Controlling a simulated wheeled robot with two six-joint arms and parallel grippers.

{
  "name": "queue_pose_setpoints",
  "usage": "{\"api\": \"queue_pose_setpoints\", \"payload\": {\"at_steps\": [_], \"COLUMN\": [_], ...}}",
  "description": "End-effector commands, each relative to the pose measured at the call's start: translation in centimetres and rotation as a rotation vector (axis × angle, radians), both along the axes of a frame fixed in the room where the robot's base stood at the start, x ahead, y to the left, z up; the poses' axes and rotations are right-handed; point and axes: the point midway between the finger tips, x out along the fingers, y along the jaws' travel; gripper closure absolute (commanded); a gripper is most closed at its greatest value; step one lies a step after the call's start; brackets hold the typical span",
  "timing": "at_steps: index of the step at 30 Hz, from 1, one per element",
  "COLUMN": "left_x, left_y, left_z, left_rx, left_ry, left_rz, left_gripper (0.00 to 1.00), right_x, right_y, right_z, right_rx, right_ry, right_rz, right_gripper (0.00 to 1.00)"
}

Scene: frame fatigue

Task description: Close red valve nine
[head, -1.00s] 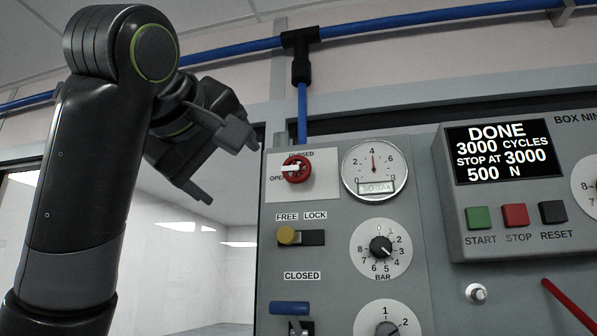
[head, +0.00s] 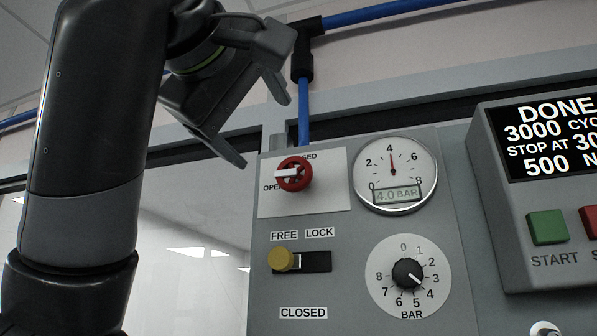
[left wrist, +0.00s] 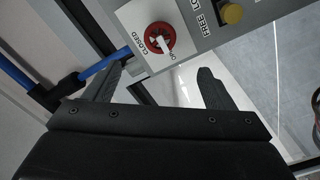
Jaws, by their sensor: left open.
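The red valve (head: 293,174) is a round red knob with a white bar handle on a white plate (head: 330,195) marked OPEN and CLOSED. In the head view its white bar lies roughly level, pointing left toward OPEN. In the left wrist view the red valve (left wrist: 160,38) is beyond the fingers, between their directions. My left gripper (head: 262,130) is open and empty, above and to the left of the valve and apart from it. Its two fingers also show in the left wrist view (left wrist: 158,88). My right gripper is not in view.
A gauge (head: 394,172) reading 4.0 BAR is right of the valve. Below are a yellow knob (head: 281,259) by FREE and LOCK and a black bar dial (head: 408,273). A control box (head: 490,150) juts out at right. A blue pipe (head: 304,100) runs above.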

Motion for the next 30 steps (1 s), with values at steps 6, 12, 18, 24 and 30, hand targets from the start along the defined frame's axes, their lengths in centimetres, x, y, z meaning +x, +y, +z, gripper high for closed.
{"api": "queue_pose_setpoints", "payload": {"at_steps": [6, 12, 18, 24, 30], "left_x": [3.8, 7.7, 11.4, 14.0, 15.1], "left_y": [-1.2, -2.5, -3.7, -4.5, -4.9], "left_z": [0.5, 0.5, 0.4, 0.3, 0.1], "left_rx": [0.001, 0.001, 0.000, 0.000, 0.000], "left_ry": [0.007, 0.005, 0.006, 0.003, 0.001], "left_rz": [-0.001, -0.002, -0.001, -0.001, -0.001], "left_gripper": [0.23, 0.23, 0.23, 0.23, 0.23], "right_x": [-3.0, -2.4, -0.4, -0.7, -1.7], "right_y": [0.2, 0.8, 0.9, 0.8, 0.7], "right_z": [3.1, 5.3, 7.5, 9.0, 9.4], "right_rx": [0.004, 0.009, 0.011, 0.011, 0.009], "right_ry": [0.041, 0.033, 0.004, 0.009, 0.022], "right_rz": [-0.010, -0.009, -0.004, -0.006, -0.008], "right_gripper": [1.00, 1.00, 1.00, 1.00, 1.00]}}
